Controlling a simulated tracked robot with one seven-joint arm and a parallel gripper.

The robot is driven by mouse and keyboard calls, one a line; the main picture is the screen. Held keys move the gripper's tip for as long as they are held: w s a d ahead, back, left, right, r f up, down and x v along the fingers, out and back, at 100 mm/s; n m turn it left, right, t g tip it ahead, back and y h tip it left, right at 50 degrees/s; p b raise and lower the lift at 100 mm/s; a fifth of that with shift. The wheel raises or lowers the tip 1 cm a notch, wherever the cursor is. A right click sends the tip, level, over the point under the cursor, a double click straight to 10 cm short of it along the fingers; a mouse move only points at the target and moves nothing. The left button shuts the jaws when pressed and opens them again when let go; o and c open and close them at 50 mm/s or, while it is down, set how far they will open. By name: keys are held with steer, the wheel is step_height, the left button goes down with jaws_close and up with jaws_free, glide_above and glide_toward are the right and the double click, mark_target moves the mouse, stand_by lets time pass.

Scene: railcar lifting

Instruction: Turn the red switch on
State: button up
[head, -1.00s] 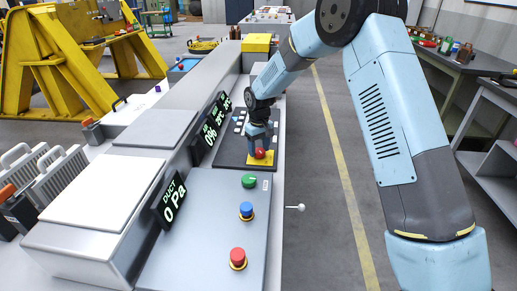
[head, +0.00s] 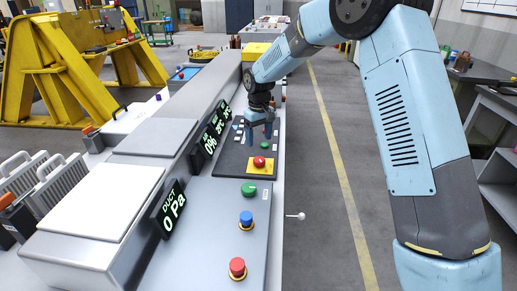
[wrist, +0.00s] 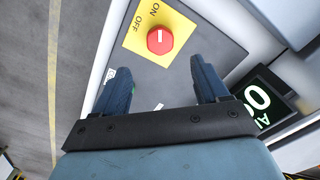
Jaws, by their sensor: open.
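The red switch (head: 260,162) is a round knob on a yellow plate (head: 262,173), set in a dark panel on the console. In the wrist view the red knob (wrist: 160,41) shows a short white mark. The yellow plate (wrist: 135,35) carries the words ON and OFF; I cannot tell for sure which one the mark points to. My gripper (head: 261,133) is open and empty, just beyond the switch and apart from it. In the wrist view my gripper (wrist: 160,84) has its two fingers spread wide, with the knob ahead of them.
Nearer on the console are a green button (head: 248,189), a blue button (head: 246,220) and a red button (head: 237,268). Dark displays (head: 173,208) stand along the left side. A small white-knobbed lever (head: 298,216) sticks out on the right, beside open floor.

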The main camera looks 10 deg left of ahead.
steer(key=shift+r, duration=2.3)
steer(key=s+d+r+m+t, duration=0.1)
steer(key=s+d+r+m, duration=0.1)
steer(key=s+d+r, duration=0.65)
steer(key=s+d+r+m+t, duration=0.2)
steer(key=s+d+r, duration=0.3)
steer(key=d+r, duration=0.7)
steer(key=s+d+f+m+t, duration=0.1)
steer(key=s+d+m, duration=0.1)
steer(key=s+d, duration=0.6)
steer(key=s+d+f+m+t, duration=0.1)
steer(key=s+d+m, duration=0.1)
steer(key=s+d, duration=0.6)
steer(key=s, duration=0.6)
steer(key=shift+s+f+m+t, duration=0.2)
steer(key=shift+f+m+t, duration=0.1)
steer(key=shift+f+m, duration=0.1)
